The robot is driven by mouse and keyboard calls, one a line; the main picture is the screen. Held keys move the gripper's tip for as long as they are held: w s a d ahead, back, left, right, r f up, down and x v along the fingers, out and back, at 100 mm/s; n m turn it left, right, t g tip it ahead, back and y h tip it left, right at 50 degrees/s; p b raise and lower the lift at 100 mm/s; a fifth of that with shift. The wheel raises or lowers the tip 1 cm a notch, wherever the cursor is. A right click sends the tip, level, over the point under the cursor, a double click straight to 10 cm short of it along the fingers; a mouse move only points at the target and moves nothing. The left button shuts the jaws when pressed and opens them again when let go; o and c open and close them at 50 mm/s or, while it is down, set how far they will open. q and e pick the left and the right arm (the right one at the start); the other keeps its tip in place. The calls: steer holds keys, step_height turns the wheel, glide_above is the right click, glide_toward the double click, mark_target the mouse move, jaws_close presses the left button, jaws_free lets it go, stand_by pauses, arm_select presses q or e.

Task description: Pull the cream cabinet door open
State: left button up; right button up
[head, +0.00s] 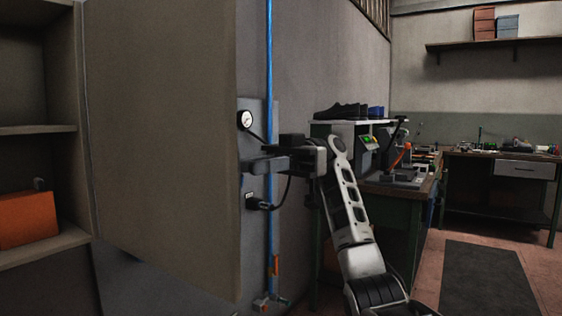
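The cream cabinet door (165,140) is a large flat panel at the left and centre-left of the head view. It stands swung out from the cabinet (40,129), whose shelves show to its left. No handle shows on the face I see. My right gripper (262,163) is at the door's free right edge, its dark fingers pointing left. Its tips reach the edge and may be partly hidden behind the panel. I cannot tell whether they touch it or how far apart they are. My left gripper is not in view.
An orange box (27,219) sits on a cabinet shelf. A gauge (244,119) and a blue pipe (269,60) are on the wall behind my gripper. A green bench (392,205) with machines and dark shoes stands right of it. Floor around the dark mat (487,280) is clear.

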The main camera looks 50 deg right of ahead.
arm_select(q)
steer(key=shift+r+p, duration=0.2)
steer(key=shift+p, duration=0.55)
arm_select(e)
steer(key=d, duration=0.7)
steer(key=shift+d, duration=0.15)
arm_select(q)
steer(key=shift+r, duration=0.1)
